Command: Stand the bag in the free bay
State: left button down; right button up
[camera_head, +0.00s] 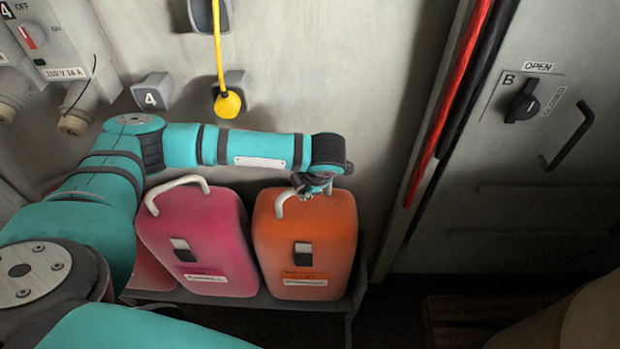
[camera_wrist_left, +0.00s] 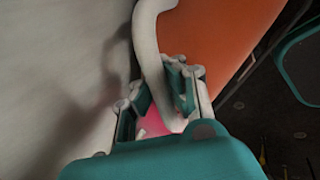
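An orange bag (camera_head: 305,245) with a white handle (camera_head: 290,198) stands nearly upright at the right end of a low dark rack (camera_head: 240,302). My left gripper (camera_head: 312,190) reaches down to its handle from above. In the left wrist view the two fingers of my left gripper (camera_wrist_left: 162,95) lie on either side of the white handle (camera_wrist_left: 147,35), which fills the gap between the pads. The orange bag (camera_wrist_left: 225,40) shows behind them. A pink bag (camera_head: 200,240) leans slightly beside the orange one, with another reddish bag (camera_head: 150,272) partly hidden at its left. My right gripper is out of view.
A yellow pendant (camera_head: 228,103) hangs on a cord above the rack, near grey wall hooks (camera_head: 153,92). Red and black pipes (camera_head: 445,110) and a door with a black handle (camera_head: 570,140) are at the right. A wooden slatted piece (camera_head: 465,320) lies low right.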

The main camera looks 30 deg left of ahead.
pick_arm(q)
jog(key=c, duration=1.9)
grip_release()
jog(key=shift+d, duration=0.1)
jog(key=o, duration=0.4)
jog(key=shift+s+d+r, duration=0.1)
jog(key=shift+d, duration=0.05)
jog(key=v, duration=1.2)
jog(key=shift+s, duration=0.1)
